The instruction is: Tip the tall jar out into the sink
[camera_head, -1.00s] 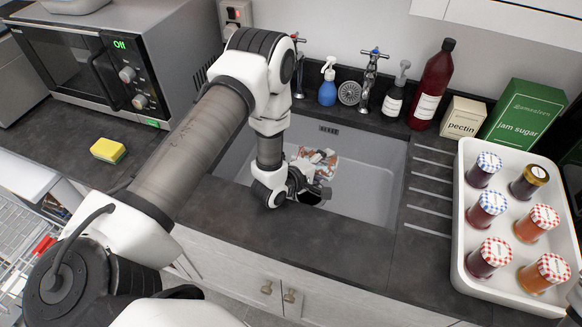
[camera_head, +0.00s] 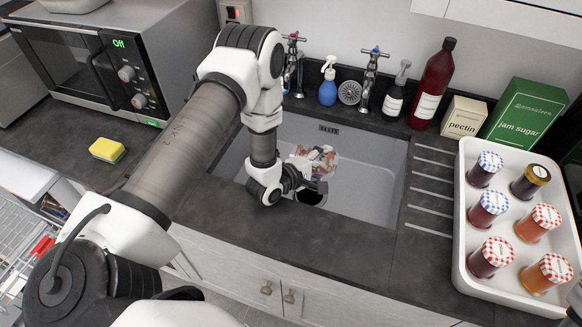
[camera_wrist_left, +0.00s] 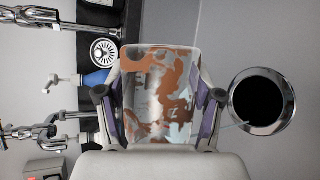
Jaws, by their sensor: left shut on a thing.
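The tall jar (camera_head: 322,156) is clear glass with orange-brown and whitish smears. It is over the sink basin (camera_head: 365,185) in the head view and fills the middle of the left wrist view (camera_wrist_left: 160,85). My left gripper (camera_head: 311,176) is shut on the jar, with a finger on each side of it in the wrist view. The dark round drain opening with a bright rim (camera_head: 311,194) lies just below the gripper in the head view. It also shows right of the jar in the wrist view (camera_wrist_left: 260,101). I cannot tell the jar's exact tilt.
A white tray (camera_head: 470,250) with several jam jars is at the right. A yellow sponge (camera_head: 107,150) lies on the left counter.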

